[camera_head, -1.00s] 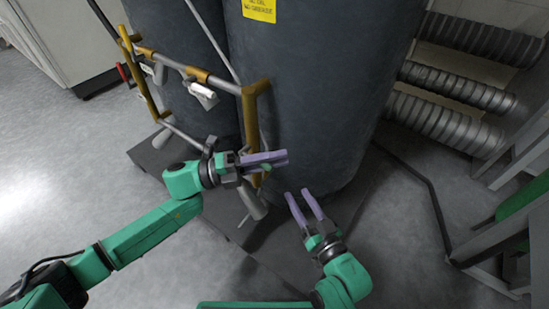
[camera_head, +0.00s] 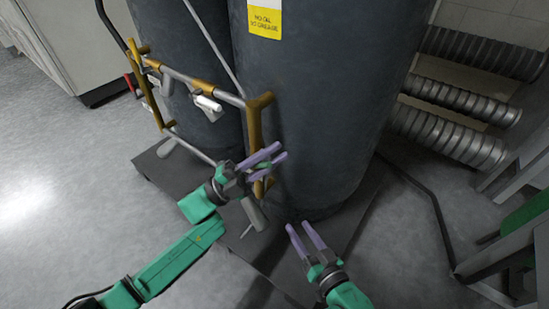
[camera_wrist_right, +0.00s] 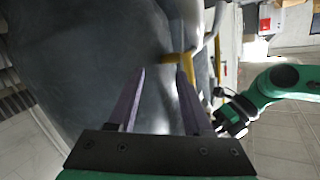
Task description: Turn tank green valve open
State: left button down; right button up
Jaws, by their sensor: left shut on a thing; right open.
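The dark grey tank (camera_head: 310,100) stands upright in the middle. A brass and grey pipe frame (camera_head: 256,125) runs in front of it. The green valve (camera_head: 265,164) is a small handle low on the brass pipe near the tank, mostly hidden by my fingers. My left gripper (camera_head: 266,160) is shut on it, its purple fingers pointing up to the right. My right gripper (camera_head: 299,230) is open and empty, low in front of the tank and apart from it. In the right wrist view, the right fingers (camera_wrist_right: 161,75) stand apart with nothing between them.
A second dark tank (camera_head: 185,70) stands behind at left. White-handled fittings (camera_head: 208,103) sit on the pipes. Ribbed grey hoses (camera_head: 460,100) lie at right, beside a grey metal frame (camera_head: 510,240). The floor at left is clear.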

pick_arm(q)
jog(key=shift+a+n, duration=0.1)
jog(key=shift+n, duration=0.2)
pick_arm(e)
jog(key=shift+s+f+g, duration=0.3)
jog(key=shift+s+f, duration=0.2)
jog(key=shift+f, duration=0.15)
jog(key=shift+r, duration=0.1)
pick_arm(q)
jog(key=c, duration=0.8)
grip_release()
jog(key=shift+w+t, duration=0.1)
jog(key=shift+t, duration=0.2)
jog(key=shift+o, duration=0.2)
pick_arm(e)
jog(key=shift+w+r, duration=0.15)
